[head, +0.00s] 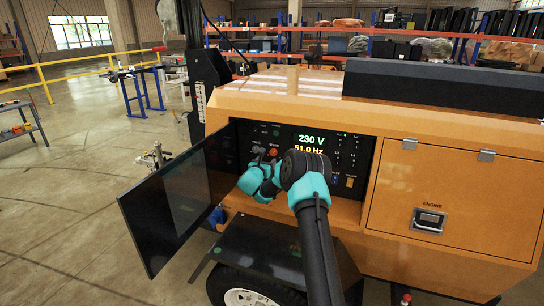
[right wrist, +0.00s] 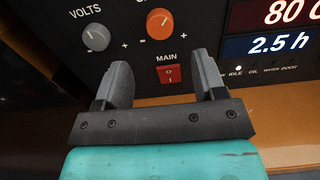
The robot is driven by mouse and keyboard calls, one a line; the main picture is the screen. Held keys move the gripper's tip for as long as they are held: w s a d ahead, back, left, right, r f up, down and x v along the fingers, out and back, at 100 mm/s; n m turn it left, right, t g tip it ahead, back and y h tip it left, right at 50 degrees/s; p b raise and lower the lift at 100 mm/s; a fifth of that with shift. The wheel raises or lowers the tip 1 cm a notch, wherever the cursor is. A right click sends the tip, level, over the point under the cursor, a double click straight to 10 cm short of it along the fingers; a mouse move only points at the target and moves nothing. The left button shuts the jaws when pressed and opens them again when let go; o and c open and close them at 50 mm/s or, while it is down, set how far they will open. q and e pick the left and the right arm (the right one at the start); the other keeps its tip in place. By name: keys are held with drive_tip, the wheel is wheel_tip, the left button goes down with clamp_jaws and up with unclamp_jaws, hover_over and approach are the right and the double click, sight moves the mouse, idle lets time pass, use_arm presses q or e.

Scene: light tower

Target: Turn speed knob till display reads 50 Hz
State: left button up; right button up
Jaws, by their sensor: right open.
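The orange speed knob (head: 273,152) is on the black control panel inside the open cabinet. In the right wrist view the orange knob (right wrist: 160,24) has a pale pointer mark and lies just beyond my fingertips. The display (head: 309,149) reads 51.0 Hz, with 230 V above it. My right gripper (right wrist: 160,60) is open and empty, its two fingers apart below the knob and not around it. In the head view my right gripper (head: 262,168) is in front of the panel, its fingers partly hidden. My left gripper is in neither view.
A grey VOLTS knob (right wrist: 97,37) sits left of the orange knob. A red MAIN switch (right wrist: 170,75) lies between my fingers in the picture. The dark cabinet door (head: 165,200) stands open at the left. An ENGINE hatch (head: 450,195) is shut at the right.

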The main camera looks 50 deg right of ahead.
sight(273, 154)
drive_tip(key=shift+x, duration=3.9)
drive_tip(key=shift+s, duration=0.1)
drive_tip(key=shift+c, duration=0.5)
drive_tip(key=c, duration=0.8)
drive_tip(key=n, duration=0.4)
drive_tip(key=shift+n, duration=1.9)
